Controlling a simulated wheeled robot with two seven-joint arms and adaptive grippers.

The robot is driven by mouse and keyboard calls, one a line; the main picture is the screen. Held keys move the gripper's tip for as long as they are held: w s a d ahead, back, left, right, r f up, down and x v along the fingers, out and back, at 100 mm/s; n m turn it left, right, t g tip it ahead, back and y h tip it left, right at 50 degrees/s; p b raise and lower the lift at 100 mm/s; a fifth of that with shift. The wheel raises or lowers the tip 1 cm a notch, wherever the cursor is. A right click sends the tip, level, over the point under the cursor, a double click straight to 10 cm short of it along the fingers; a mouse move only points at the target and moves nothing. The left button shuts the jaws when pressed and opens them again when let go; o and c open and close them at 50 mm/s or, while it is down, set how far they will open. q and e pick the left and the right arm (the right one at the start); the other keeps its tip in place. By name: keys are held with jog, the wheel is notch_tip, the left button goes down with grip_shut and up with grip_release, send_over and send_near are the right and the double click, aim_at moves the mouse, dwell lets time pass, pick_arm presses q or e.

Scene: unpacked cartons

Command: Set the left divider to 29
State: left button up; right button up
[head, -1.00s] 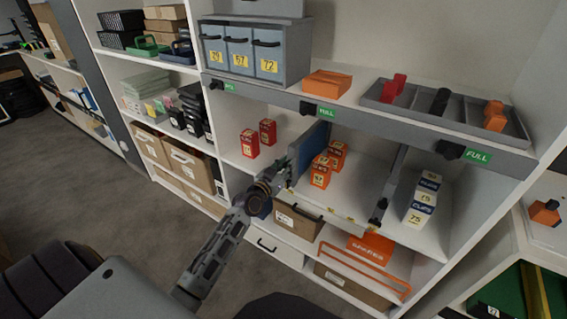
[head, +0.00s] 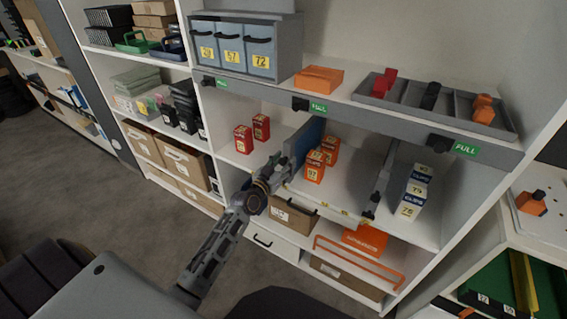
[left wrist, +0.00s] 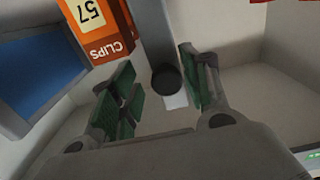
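The left divider (head: 308,139) is an upright blue-grey panel on the middle shelf, between red boxes (head: 243,139) and orange boxes (head: 315,168). My left gripper (head: 279,170) is at its front end. In the left wrist view, my left gripper (left wrist: 152,92) is open, its green-padded fingers apart on either side of a dark round knob (left wrist: 165,80) at the front of the grey divider (left wrist: 155,30). Contact with the knob cannot be told. An orange box (left wrist: 101,25) reading 57 and CLIPS is beside the divider. My right gripper is not in view.
The right divider (head: 379,178) stands between the orange boxes and white-and-blue boxes (head: 413,190). Grey bins (head: 260,47) and a divided tray (head: 462,112) sit on the shelf above. Green FULL labels (head: 466,149) line its front edge. Drawers lie below.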

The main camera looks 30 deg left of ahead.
pick_arm(q)
jog(key=shift+a, duration=0.15)
jog(key=shift+s, duration=0.15)
jog(key=shift+s, duration=0.7)
jog(key=s, duration=1)
jog(key=shift+s+a, duration=0.15)
jog(key=shift+a, duration=0.25)
